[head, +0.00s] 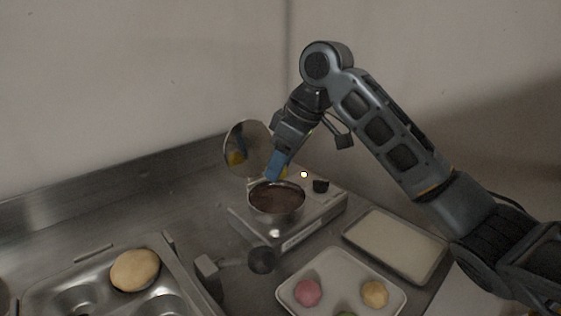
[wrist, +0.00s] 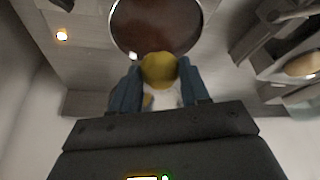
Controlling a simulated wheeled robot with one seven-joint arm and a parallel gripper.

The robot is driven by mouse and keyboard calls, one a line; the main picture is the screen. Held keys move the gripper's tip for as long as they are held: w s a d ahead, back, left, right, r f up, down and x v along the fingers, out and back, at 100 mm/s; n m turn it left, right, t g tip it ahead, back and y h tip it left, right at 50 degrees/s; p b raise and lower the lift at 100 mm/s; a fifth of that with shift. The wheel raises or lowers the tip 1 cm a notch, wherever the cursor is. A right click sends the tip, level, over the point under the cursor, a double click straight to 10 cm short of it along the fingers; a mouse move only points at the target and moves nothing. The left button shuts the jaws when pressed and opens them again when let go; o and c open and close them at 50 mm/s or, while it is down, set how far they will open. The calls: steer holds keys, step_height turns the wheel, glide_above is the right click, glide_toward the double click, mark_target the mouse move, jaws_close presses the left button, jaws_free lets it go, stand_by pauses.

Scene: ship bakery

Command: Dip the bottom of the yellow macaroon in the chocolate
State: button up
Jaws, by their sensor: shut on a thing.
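My gripper (wrist: 157,85) is shut on the yellow macaroon (wrist: 158,70), which shows between the two blue fingers in the wrist view. In the head view my gripper (head: 274,172) points down at the back rim of the round pot. The macaroon is mostly hidden there, with a bit of yellow (head: 284,172) beside the fingers. The pot (head: 277,213) stands on a metal unit and holds dark brown chocolate (head: 277,196), also seen in the wrist view (wrist: 155,25). The macaroon appears above or near the pot's edge; I cannot tell its exact height.
The pot's round lid (head: 247,147) stands raised behind it, reflecting the gripper. A tray (head: 312,266) with pink, orange-tan and green macaroons is in front. A pale-filled tray (head: 395,243) lies to the right.

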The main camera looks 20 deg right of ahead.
steer(key=shift+f+b, duration=1.7)
steer(key=shift+f, duration=1.35)
steer(key=shift+f, duration=0.55)
steer(key=shift+r, duration=0.2)
steer(key=shift+r+p, duration=1.6)
steer(key=shift+p, duration=0.05)
steer(key=shift+r, duration=0.1)
step_height(320, 180, up, 6)
steer(key=p, duration=0.6)
